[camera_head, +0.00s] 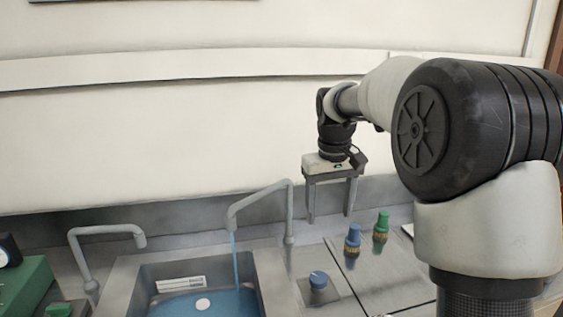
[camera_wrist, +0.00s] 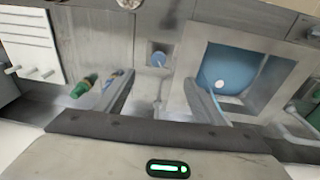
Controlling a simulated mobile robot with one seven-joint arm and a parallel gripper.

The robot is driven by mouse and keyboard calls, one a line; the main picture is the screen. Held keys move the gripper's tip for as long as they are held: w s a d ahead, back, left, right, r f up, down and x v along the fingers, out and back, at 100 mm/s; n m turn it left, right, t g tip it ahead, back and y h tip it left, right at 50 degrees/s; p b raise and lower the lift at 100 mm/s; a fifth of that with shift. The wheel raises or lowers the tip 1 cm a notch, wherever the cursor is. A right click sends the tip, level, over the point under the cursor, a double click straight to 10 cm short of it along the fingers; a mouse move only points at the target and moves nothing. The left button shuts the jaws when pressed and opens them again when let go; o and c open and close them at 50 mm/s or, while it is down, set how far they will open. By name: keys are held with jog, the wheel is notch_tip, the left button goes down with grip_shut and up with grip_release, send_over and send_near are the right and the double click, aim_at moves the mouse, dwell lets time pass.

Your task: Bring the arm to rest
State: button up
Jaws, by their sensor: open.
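My gripper (camera_head: 331,216) hangs from my arm, pointing down, above the bench to the right of the sink. Its two fingers are apart with nothing between them. It also shows in the wrist view (camera_wrist: 160,92), with the fingers spread wide. My arm reaches in from the right side of the head view, bent, with its large black joint close to the camera. The fingers look clear of the bench and of the taps.
A sink (camera_head: 262,283) holds blue water, with a stream falling from a grey faucet (camera_head: 290,215). A second faucet (camera_head: 90,265) stands left. A green device (camera_head: 25,285) is far left.

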jog(key=s+r+t+p, duration=0.1)
jog(key=s+r, duration=0.5)
jog(key=s, duration=0.2)
jog(key=s+m+t+p, duration=0.2)
jog(key=s+t, duration=0.1)
jog(key=s, duration=1.7)
jog(key=shift+s+d+f+p, duration=0.2)
jog(key=shift+d+p, duration=0.15)
jog(key=shift+d, duration=0.1)
